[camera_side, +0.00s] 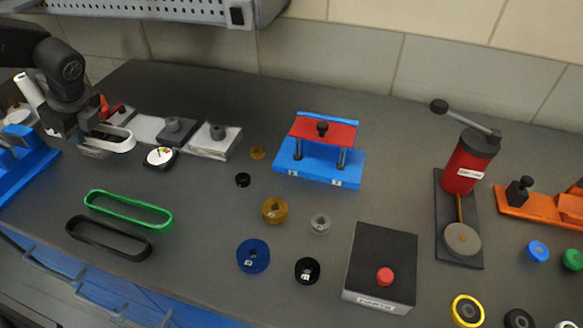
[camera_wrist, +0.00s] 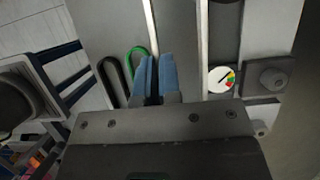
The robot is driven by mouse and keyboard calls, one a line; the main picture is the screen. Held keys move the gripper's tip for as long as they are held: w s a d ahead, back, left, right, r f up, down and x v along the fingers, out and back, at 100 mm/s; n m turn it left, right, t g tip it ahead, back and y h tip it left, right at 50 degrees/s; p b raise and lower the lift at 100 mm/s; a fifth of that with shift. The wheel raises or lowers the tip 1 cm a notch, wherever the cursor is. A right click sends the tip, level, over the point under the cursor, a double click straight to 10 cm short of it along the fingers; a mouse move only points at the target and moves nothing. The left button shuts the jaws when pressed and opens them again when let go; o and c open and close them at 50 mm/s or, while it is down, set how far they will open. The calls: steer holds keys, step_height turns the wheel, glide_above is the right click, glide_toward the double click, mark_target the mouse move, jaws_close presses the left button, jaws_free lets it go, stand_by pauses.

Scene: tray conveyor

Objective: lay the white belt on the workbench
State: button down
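The white belt (camera_side: 115,147) is a long loop held up at my gripper in the side view, above the workbench (camera_side: 195,215) at the left. In the wrist view, one long side of the belt (camera_wrist: 151,25) runs between the blue fingers of my gripper (camera_wrist: 154,78). The other long side (camera_wrist: 203,50) runs apart from it at the right. The fingers are close together on the belt. My gripper (camera_side: 84,137) in the side view is partly hidden by the arm and the belt. The belt's far end is out of the wrist view.
A green belt (camera_side: 128,222) and a black belt (camera_side: 108,252) lie on the bench in front. A dial gauge (camera_side: 160,157) and grey blocks (camera_side: 213,142) stand right of my gripper. Several rollers and a blue-and-red fixture (camera_side: 320,165) stand mid-bench.

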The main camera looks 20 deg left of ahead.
steer(key=s+f, duration=0.1)
steer(key=s, duration=0.4)
glide_above(140, 195)
steer(key=f, duration=0.4)
steer(key=d+f, duration=0.1)
steer(key=f, duration=0.2)
steer(key=shift+f, duration=2.15)
steer(key=shift+f, duration=0.1)
